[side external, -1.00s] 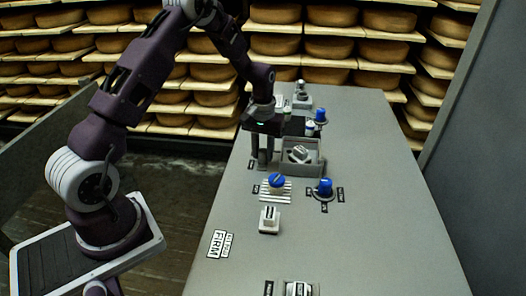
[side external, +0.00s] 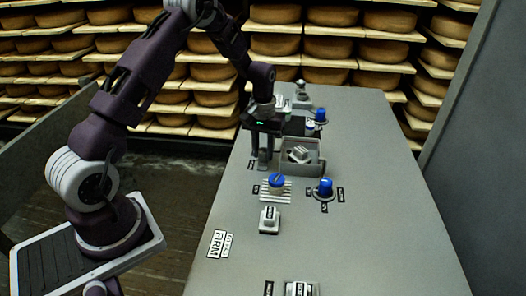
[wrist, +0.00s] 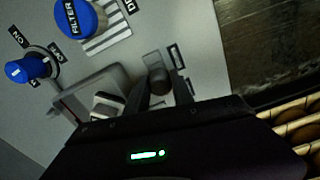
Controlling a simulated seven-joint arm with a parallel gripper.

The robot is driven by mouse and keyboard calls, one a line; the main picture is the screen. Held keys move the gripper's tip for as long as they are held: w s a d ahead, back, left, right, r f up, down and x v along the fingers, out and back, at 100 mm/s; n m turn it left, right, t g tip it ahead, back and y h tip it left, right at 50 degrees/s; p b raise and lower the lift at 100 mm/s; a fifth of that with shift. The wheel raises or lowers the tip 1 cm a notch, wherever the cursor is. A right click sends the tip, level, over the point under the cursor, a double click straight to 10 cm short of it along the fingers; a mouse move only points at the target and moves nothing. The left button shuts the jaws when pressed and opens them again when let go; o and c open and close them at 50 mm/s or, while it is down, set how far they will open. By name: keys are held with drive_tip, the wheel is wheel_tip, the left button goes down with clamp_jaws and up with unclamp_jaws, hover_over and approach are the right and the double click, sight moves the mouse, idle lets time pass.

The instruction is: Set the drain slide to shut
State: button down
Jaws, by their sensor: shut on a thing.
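My gripper (wrist: 160,84) is shut on this knob, with one finger on each side. In the side view my gripper (side external: 264,162) points straight down at the left edge of the bench, and its fingers hide the knob. The slide's track is mostly hidden, so its setting cannot be told.
A grey tray (side external: 318,172) holding a pale block (side external: 299,154) stands close to the right of my fingers. A blue FILTER cap (wrist: 80,16) and a blue knob (wrist: 27,69) are near.

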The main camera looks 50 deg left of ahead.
drive_tip(key=w+a, duration=0.3)
drive_tip(key=c, duration=1.1)
unclamp_jaws()
wheel_tip(320, 180, up, 7)
